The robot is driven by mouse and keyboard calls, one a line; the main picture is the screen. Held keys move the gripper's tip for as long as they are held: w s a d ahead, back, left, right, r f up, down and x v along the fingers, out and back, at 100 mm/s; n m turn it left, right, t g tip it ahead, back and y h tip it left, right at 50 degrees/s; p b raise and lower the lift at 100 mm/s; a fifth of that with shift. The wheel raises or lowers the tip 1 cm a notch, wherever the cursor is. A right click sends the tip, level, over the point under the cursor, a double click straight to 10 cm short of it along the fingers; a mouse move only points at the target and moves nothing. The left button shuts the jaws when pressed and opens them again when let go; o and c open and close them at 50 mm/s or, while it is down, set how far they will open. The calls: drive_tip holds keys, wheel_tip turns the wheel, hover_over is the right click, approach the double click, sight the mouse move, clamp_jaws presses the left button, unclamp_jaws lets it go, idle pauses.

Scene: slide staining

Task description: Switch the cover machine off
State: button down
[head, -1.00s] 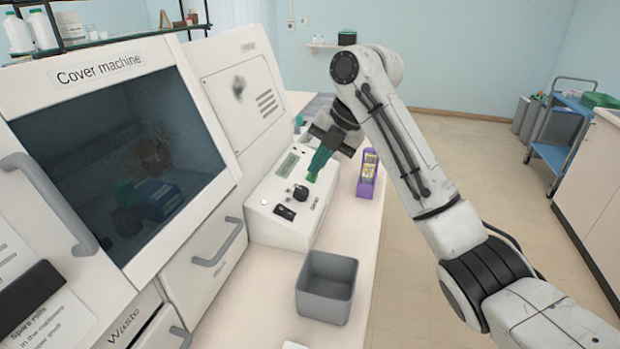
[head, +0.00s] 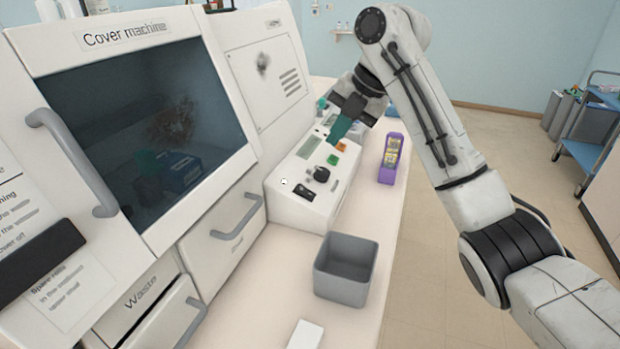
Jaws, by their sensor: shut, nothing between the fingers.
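The cover machine (head: 226,45) is the large white cabinet at the left, with a dark window and a name label. Its control box (head: 290,205) juts out at its right end. On the sloped panel are a black rocker switch (head: 307,195), a black knob (head: 321,173), a green button (head: 333,159), an orange button (head: 341,147) and a small display (head: 309,147). My gripper (head: 338,132) is shut and empty, its green fingertips pointing down just above the panel's far end near the orange button. I cannot tell whether the tips touch anything.
A grey open bin (head: 340,284) stands on the counter in front of the control box. A purple rack (head: 387,172) with yellow items stands right of the box. A white block (head: 305,335) lies at the front. A blue cart (head: 580,150) is far right.

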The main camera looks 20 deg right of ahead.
sight(302, 187)
drive_tip(key=p+x, duration=0.2)
drive_tip(key=x, duration=1.1)
drive_tip(key=shift+a+f+p, duration=0.15)
drive_tip(key=shift+f+p, duration=0.2)
drive_tip(key=shift+w+f, duration=0.1)
drive_tip(key=shift+f, duration=0.05)
drive_tip(key=shift+a+f+b, duration=0.15)
drive_tip(key=shift+f+b, duration=0.05)
drive_tip(key=shift+b, duration=0.1)
drive_tip(key=shift+r, duration=0.1)
